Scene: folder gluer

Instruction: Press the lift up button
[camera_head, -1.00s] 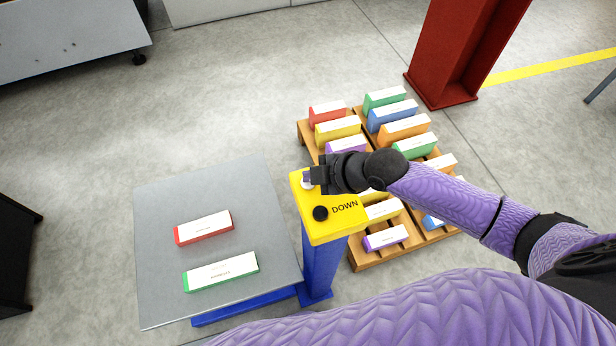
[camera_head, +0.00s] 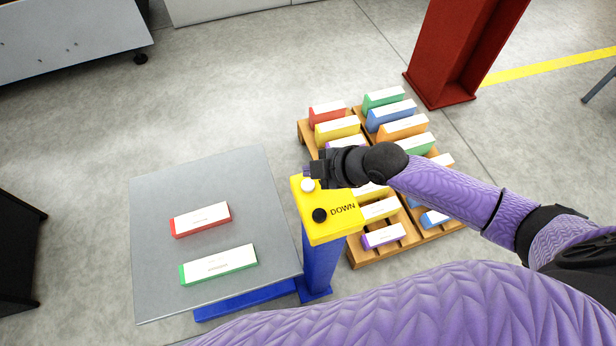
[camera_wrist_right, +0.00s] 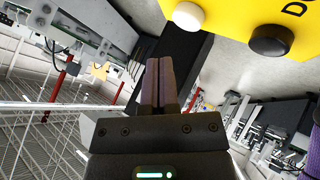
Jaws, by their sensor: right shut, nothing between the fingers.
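The yellow control box (camera_head: 335,226) stands on a blue post and carries a white button (camera_head: 308,185) and a black button (camera_head: 320,215) marked DOWN. The label beside the white button is hidden by my right gripper (camera_head: 312,170). That gripper is shut and empty, just behind and above the white button. In the wrist view, the shut fingers (camera_wrist_right: 161,62) are apart from the white button (camera_wrist_right: 188,17) and the black button (camera_wrist_right: 270,40). The grey lift platform (camera_head: 160,265) holds a red box (camera_head: 202,219) and a green box (camera_head: 218,264). My left gripper is out of view.
A wooden pallet (camera_head: 362,258) with several coloured boxes stands to the right, under my right arm. A red column (camera_head: 455,55) stands behind it.

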